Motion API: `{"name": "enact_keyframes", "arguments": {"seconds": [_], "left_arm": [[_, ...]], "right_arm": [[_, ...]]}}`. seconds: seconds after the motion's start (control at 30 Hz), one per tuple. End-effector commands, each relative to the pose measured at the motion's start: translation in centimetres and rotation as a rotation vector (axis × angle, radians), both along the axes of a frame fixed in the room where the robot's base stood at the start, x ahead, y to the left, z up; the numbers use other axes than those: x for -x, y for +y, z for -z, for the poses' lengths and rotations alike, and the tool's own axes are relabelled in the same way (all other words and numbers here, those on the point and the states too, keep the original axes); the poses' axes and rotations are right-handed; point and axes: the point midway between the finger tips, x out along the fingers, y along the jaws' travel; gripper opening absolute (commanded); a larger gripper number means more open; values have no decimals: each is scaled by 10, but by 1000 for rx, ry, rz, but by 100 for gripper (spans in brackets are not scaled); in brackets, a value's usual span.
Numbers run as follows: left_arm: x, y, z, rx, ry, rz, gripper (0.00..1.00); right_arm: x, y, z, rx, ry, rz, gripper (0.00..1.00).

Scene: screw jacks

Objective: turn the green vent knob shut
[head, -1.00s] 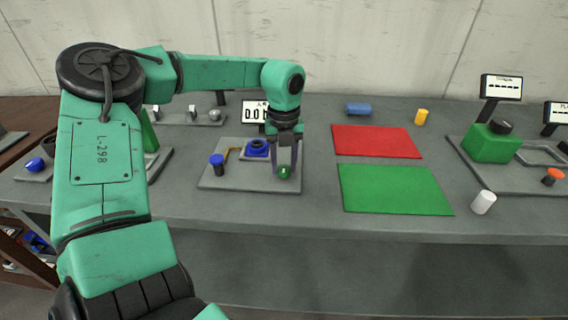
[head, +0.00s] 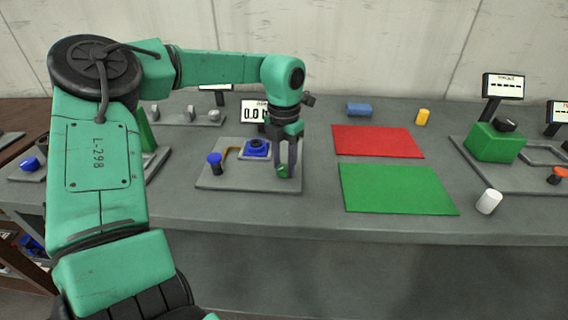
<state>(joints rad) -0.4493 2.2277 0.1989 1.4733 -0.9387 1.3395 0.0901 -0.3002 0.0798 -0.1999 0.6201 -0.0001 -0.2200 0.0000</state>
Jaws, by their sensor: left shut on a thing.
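The green vent knob (head: 282,170) is a small round knob at the right front of a grey base plate (head: 225,183) on the bench. My left gripper (head: 284,167) points down over it and is shut on it, with a finger hiding part of the knob. On the same plate are a blue knob on a dark stem (head: 215,162) at the left and a blue jack body (head: 257,148) behind. A display (head: 254,111) behind the plate reads "0.0", partly hidden by my arm. My right gripper is not in view.
A red mat (head: 377,141) and a green mat (head: 396,188) lie to the right. A blue cylinder (head: 359,109), a yellow cylinder (head: 423,117) and a white cylinder (head: 489,201) lie or stand around them. Another station with a green block (head: 494,143) is at the far right.

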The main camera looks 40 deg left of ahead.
Motion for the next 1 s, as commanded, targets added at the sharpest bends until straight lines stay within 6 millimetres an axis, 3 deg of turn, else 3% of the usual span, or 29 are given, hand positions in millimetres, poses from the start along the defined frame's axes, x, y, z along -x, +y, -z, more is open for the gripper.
{"name": "enact_keyframes", "arguments": {"seconds": [0.6, 1.0], "left_arm": [[-1, 0, -1, 0, -3, 553, 0], [-1, 0, -1, 1, -4, 736, 0]], "right_arm": [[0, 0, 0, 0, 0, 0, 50], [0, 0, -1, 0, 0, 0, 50]]}}
